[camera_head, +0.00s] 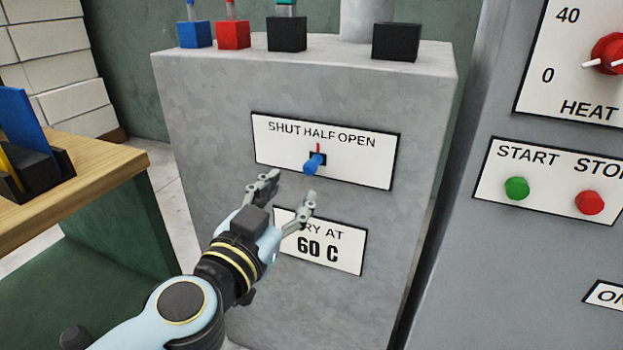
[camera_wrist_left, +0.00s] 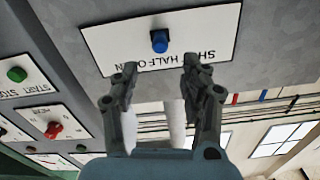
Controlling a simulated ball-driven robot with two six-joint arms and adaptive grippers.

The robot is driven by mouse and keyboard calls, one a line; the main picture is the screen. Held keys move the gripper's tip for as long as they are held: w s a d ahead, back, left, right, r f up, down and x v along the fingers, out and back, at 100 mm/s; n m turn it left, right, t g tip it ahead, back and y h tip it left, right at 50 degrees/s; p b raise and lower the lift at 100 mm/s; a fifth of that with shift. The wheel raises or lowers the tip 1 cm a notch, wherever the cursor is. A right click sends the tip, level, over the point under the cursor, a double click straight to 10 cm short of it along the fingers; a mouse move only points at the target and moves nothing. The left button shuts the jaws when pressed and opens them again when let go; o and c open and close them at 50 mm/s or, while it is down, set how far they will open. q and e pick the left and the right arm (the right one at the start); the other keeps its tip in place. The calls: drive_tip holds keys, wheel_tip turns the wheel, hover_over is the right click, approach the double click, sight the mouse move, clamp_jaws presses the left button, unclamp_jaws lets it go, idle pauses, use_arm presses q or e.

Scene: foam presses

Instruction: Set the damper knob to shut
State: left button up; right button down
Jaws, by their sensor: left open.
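The damper knob (camera_head: 314,163) is a small blue knob on a white plate (camera_head: 365,168) lettered SHUT, HALF, OPEN, on the front of a grey cabinet. A thin red mark stands above the knob, under HALF. My left gripper (camera_head: 291,186) is open and empty, just below and left of the knob, apart from it. In the left wrist view the blue knob (camera_wrist_left: 159,41) shows beyond and between the spread fingers of my left gripper (camera_wrist_left: 160,68), with the plate (camera_wrist_left: 215,45) upside down behind it. My right gripper is out of view.
A DRY AT 60 C sign (camera_head: 335,252) sits below the damper plate, partly behind my gripper. Coloured blocks stand on the grey cabinet (camera_head: 205,110). A panel with a green button (camera_head: 517,188) and red button (camera_head: 590,202) is at right. A wooden bench (camera_head: 95,160) is at left.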

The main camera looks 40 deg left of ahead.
sight(307, 172)
use_arm(q)
drive_tip(key=x, duration=0.9)
drive_tip(key=shift+w+p, duration=0.35)
clamp_jaws()
drive_tip(key=shift+a, duration=0.1)
